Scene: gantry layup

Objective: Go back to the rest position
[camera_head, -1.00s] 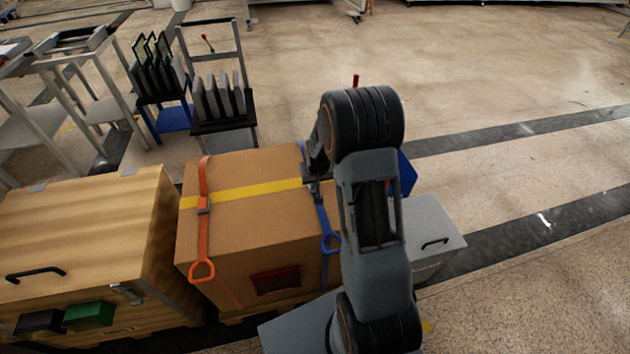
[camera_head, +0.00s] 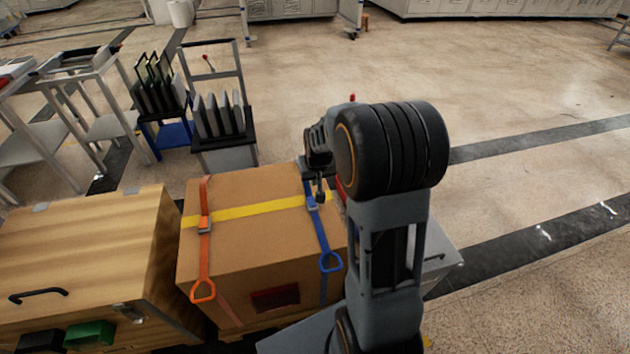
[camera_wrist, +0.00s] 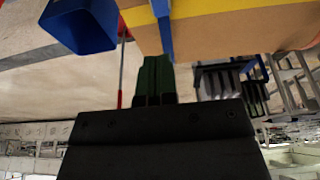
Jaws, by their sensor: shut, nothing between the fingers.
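My gripper (camera_head: 320,190) is shut and empty. In the head view it hangs just above the far right part of a brown cardboard box (camera_head: 240,240), close to the blue strap (camera_head: 322,228); whether it touches the strap I cannot tell. In the wrist view the shut green-and-dark fingers (camera_wrist: 154,80) point up toward the box (camera_wrist: 250,30), which appears upside down, with the blue strap (camera_wrist: 163,25) beside the fingertips. My arm hides part of the right side of the scene.
An orange strap (camera_head: 204,240) and yellow tape (camera_head: 255,209) cross the box. A wooden crate (camera_head: 90,240) stands left. Racks with dark panels (camera_head: 220,115) stand behind. A blue bin (camera_wrist: 78,25) and a red rod (camera_wrist: 122,70) are near the gripper. Open floor lies right.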

